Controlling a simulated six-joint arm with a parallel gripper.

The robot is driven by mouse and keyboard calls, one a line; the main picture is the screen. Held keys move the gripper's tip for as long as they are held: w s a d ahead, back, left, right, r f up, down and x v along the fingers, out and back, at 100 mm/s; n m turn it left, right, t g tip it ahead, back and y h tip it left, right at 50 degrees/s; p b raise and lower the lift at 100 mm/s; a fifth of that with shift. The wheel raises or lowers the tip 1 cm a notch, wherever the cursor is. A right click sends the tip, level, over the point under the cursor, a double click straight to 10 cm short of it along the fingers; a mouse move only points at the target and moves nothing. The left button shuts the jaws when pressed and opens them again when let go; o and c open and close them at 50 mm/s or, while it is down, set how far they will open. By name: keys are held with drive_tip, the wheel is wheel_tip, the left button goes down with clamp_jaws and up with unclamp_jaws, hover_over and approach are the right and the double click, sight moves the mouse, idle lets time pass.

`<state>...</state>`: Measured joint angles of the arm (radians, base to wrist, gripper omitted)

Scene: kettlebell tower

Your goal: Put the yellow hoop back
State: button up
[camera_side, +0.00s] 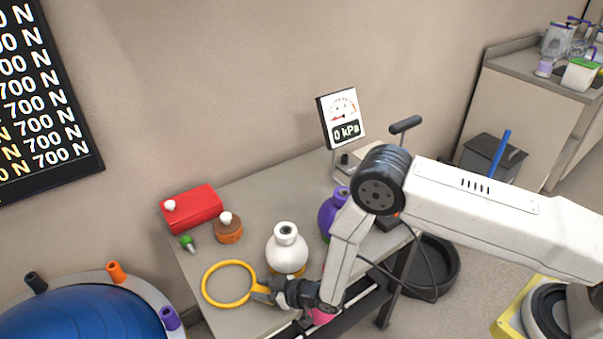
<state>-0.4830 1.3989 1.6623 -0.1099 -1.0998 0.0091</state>
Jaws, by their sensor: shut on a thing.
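The yellow hoop (204,285) is a thin ring seen at the front left of the grey table. My gripper (262,290) is shut on the right side of the hoop, and the ring reaches out to the left of the jaws. I cannot tell whether the hoop touches the table or is held just above it. A white round kettlebell-like vessel (287,252) stands just behind my gripper, with a bit of yellow at its foot. A purple vessel (331,213) stands to its right, partly hidden by my arm. A pink thing (322,316) shows below my wrist, mostly hidden.
A red box (192,208) with a white knob, a brown round block (228,233) and a small green piece (187,243) stand at the table's left. A gauge (342,118) reading 0 kPa stands behind. A blue ball (85,315) in a rimmed stand is at lower left.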

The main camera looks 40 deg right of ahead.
drive_tip(key=o, duration=1)
drive_tip(key=shift+c, duration=0.2)
drive_tip(key=c, duration=0.4)
drive_tip(key=shift+s, duration=0.1)
drive_tip(key=shift+v, duration=4.45)
